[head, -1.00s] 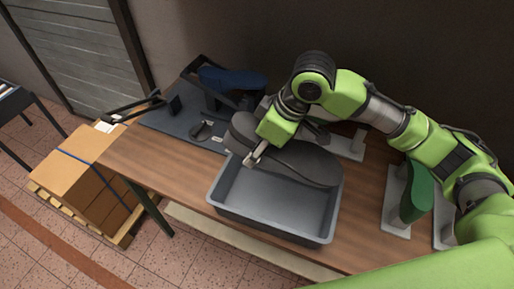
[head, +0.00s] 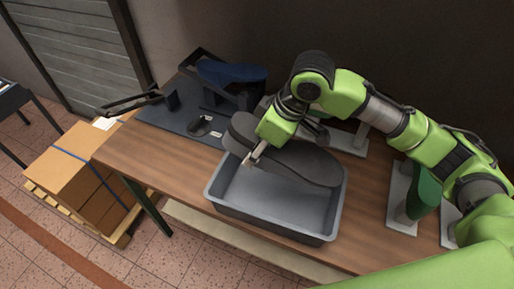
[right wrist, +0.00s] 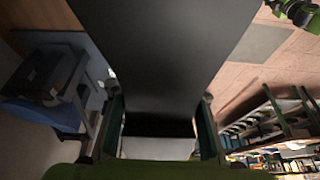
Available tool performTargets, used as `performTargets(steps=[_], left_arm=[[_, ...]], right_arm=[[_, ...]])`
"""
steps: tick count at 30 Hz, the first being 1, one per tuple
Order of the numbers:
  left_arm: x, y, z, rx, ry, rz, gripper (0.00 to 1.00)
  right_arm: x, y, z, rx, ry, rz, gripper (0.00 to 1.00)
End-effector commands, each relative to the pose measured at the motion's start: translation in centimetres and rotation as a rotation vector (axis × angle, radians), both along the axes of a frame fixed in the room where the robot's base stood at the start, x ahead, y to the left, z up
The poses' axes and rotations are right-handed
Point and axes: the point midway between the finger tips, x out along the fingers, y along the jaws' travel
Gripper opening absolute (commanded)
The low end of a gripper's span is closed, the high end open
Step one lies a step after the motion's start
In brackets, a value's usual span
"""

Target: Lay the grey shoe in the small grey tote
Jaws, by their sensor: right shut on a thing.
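The grey shoe (head: 303,163) is a dark grey shoe form, held over the back part of the small grey tote (head: 276,204). My right gripper (head: 256,157) is shut on the shoe near its left part, and the arm reaches in from the right. In the right wrist view the shoe (right wrist: 165,60) fills the middle between the two fingers (right wrist: 160,125). The tote stands on the table, and the part of it that shows is empty. The shoe hides the tote's back rim. My left gripper is not in view.
A blue shoe (head: 230,72) sits on a dark stand on a blue-grey mat (head: 180,117) at the back left. A green shoe (head: 425,190) stands on a light base at the right. Cartons (head: 75,165) stand on a pallet left of the wooden table (head: 160,167).

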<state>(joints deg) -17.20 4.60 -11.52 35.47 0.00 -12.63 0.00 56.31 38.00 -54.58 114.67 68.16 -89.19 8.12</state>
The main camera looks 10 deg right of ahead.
Motion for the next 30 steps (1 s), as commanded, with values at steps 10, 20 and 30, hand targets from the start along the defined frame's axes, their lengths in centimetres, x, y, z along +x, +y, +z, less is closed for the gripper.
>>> performTargets(steps=[10,20,30], left_arm=[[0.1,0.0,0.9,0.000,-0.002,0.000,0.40],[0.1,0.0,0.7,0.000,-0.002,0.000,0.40],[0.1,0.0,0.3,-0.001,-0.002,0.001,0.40]], right_arm=[[0.3,0.4,0.0,0.000,0.000,0.000,0.09],[0.3,0.4,-0.5,0.000,0.000,0.000,0.09],[0.3,0.4,-1.8,0.001,0.000,0.000,0.09]])
